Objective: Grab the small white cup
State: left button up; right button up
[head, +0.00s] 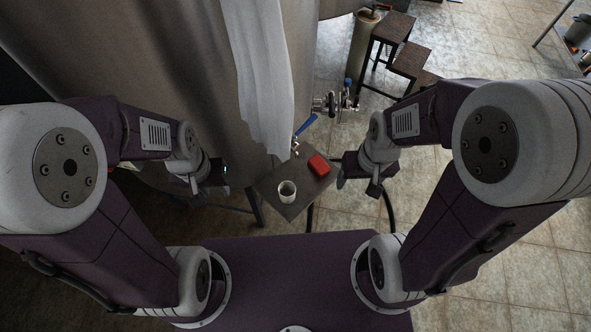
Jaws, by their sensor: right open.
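The small white cup (287,191) stands upright near the front edge of a small dark table (271,181). My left gripper (207,191) is to the left of the table and apart from the cup; its fingers are small and dark, and I cannot tell whether they are open. My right gripper (357,187) is open to the right of the table, apart from the cup, with nothing seen between its fingers.
A red object (319,165) lies on the table, right of and behind the cup. A large tank (185,65) with a hanging white cloth (262,75) stands behind. A metal valve (335,103) and a blue-handled tap (306,125) project near the table. Dark stools (392,27) stand farther back.

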aim_at(287, 190)
jog(key=k+l+u, duration=0.1)
jog(key=l+u, duration=0.2)
jog(key=u, duration=0.15)
jog(key=k+l+u, duration=0.15)
jog(key=l+u, duration=0.15)
jog(key=u, duration=0.2)
jog(key=k+l+u, duration=0.2)
jog(key=u, duration=0.25)
jog(key=i+l+u, duration=0.1)
jog(key=u, duration=0.25)
jog(key=i, duration=0.05)
